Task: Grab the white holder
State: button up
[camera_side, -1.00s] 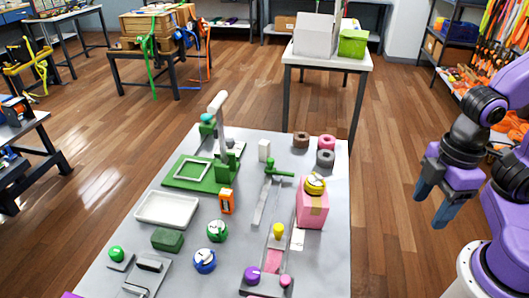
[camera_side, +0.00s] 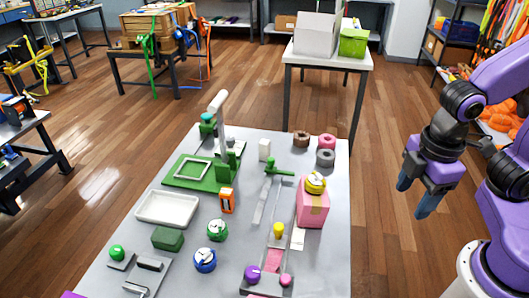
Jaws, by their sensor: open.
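My gripper (camera_side: 414,196) is open and empty in the side view, with its two dark blue fingers apart and pointing down. It is in the air to the right of the grey table (camera_side: 335,260), away from everything on it. No single thing is clearly the white holder. A small upright white block (camera_side: 264,150) stands near the far middle of the table. A shallow white tray (camera_side: 168,208) lies at the left. A whitish post with a slanted top (camera_side: 219,115) rises from the green fixture behind the tray.
A pink box (camera_side: 313,209) with a yellow tape roll (camera_side: 316,182) on top stands on the table's right side. Brown, pink and grey rolls (camera_side: 325,158) sit behind it. A green-handled tool (camera_side: 278,170) is left of the box. Floor is clear between table and arm.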

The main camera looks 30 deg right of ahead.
jog(key=w+a+n+t+h, duration=0.2)
jog(key=w+a+n+h, duration=0.15)
jog(key=w, duration=0.95)
jog(key=w+a+n+t+h, duration=0.15)
jog(key=w+a, duration=0.35)
jog(key=w, duration=0.7)
jog(key=n+t+h, duration=0.3)
jog(key=n+h, duration=0.3)
send_over(263, 143)
jog(key=s+a, duration=0.3)
jog(key=a, duration=0.2)
notch_tip(263, 143, down, 5)
jog(key=f, duration=0.2)
jog(key=d+f, duration=0.1)
jog(key=f, duration=0.5)
jog(key=shift+w+d+f, duration=0.15)
jog(key=shift+w+f, duration=0.1)
jog(key=shift+w, duration=0.05)
jog(key=shift+x, duration=3)
jog(key=c, duration=1.1)
